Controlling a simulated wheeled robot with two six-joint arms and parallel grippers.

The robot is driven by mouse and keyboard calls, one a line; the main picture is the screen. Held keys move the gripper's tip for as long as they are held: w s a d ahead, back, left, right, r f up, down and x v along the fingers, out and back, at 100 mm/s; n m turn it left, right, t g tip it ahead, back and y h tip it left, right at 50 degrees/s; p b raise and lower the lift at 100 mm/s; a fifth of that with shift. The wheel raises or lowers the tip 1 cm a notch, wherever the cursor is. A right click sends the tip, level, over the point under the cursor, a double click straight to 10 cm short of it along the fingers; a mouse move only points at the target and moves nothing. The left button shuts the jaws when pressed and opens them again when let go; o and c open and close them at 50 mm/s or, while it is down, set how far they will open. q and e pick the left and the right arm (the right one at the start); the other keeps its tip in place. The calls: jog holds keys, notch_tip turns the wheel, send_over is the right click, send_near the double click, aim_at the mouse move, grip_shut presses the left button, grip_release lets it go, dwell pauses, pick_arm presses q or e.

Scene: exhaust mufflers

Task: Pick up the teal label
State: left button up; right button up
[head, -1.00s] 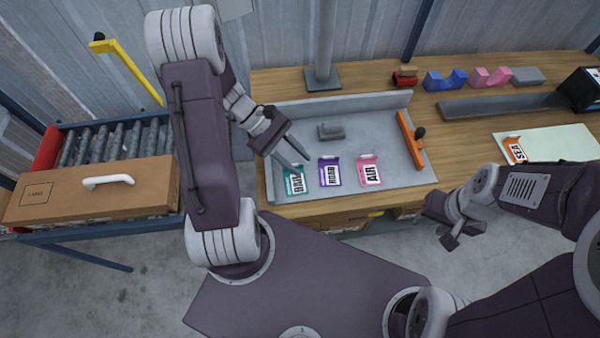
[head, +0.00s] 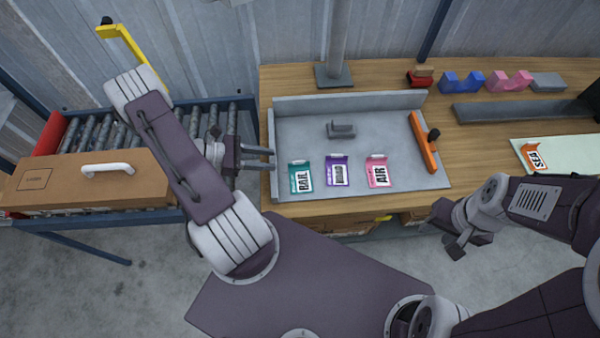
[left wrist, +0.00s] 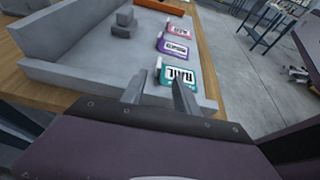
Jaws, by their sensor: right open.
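The teal label (head: 300,177), marked RAIL, lies at the front left of the grey metal tray (head: 390,126). It also shows in the left wrist view (left wrist: 179,77), just beyond my fingertips. My left gripper (head: 272,159) is open and empty, with two fingers apart over the tray's left edge, left of the teal label. It also shows in the left wrist view (left wrist: 158,88). My right gripper (head: 455,245) is open and empty, in front of the bench and away from the labels.
A purple label (head: 337,172) and a pink AIR label (head: 378,173) lie right of the teal one. A grey block (head: 341,131) and an orange bar (head: 423,143) stand on the tray. An orange SEA label (head: 534,156) lies further right. A cardboard box (head: 90,187) sits on rollers at left.

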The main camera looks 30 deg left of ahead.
aim_at(294, 167)
pick_arm(q)
jog(key=p+x, duration=0.1)
jog(key=x, duration=0.8)
grip_shut()
